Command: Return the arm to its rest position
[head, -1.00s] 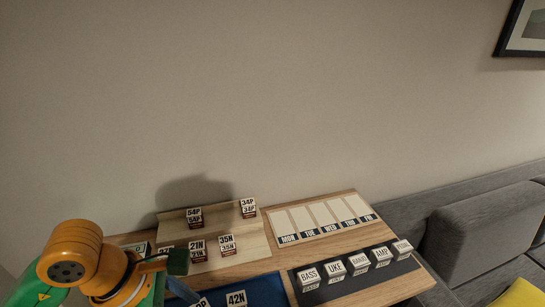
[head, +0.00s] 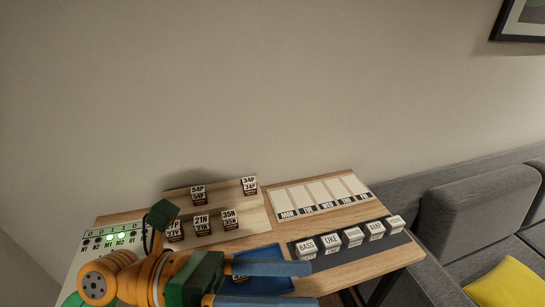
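My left arm comes in from the lower left, over the front left of the table. Its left gripper (head: 313,285) has two blue fingers pointing right, spread apart with a clear gap. No object sits between the fingertips. A small labelled block (head: 240,278) shows between the finger bases, partly hidden. It seems to be on the blue tray (head: 262,253) beneath; I cannot see its full contact. My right gripper is not in view.
A stepped wooden rack (head: 240,217) holds several labelled blocks behind the arm. A weekday board (head: 318,193) lies right of it. A dark mat (head: 330,261) carries a row of white labelled blocks. A numbered panel with green lights (head: 115,237) is at left. A grey sofa (head: 480,210) stands at right.

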